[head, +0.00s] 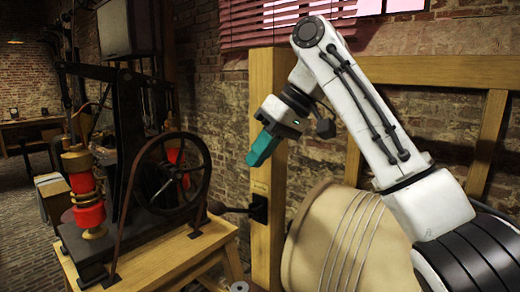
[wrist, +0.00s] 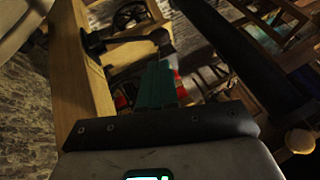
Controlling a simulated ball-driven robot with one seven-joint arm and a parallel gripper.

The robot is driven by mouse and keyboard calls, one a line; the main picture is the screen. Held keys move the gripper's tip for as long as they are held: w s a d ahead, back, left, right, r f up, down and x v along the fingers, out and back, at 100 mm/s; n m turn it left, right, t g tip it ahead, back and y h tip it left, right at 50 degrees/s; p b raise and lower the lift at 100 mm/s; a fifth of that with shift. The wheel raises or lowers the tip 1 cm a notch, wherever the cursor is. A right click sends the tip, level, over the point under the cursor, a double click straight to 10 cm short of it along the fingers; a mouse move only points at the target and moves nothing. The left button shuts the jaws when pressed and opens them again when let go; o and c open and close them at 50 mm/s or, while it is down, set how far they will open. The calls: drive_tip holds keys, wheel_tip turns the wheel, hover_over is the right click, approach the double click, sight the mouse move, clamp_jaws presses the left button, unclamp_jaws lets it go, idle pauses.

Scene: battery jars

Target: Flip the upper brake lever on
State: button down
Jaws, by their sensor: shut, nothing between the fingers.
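A black brake lever (head: 258,207) sits on the upright wooden post, and its handle sticks out to the left, about level. It is the only such lever I can make out, so I cannot tell from the frames whether it is the upper one. In the wrist view a dark lever (wrist: 95,42) stands out from the wooden beam, just beyond the fingertips. My gripper (head: 257,160) has teal fingers, shut and empty, pointing down and left in front of the post, above the lever. The fingers also show in the wrist view (wrist: 157,85); I see no contact.
A machine with a black spoked wheel (head: 168,178) and red coils (head: 88,200) stands on a wooden bench (head: 150,262) at left. The wooden post (head: 266,90) rises close behind my gripper. A ribbed tan drum-like shape (head: 340,240) is below my arm.

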sight(223, 204)
drive_tip(key=p+x, duration=0.2)
drive_tip(key=x, duration=0.8)
drive_tip(key=shift+a+f+p, duration=0.15)
drive_tip(key=shift+f+p, duration=0.05)
drive_tip(key=shift+p, duration=0.2)
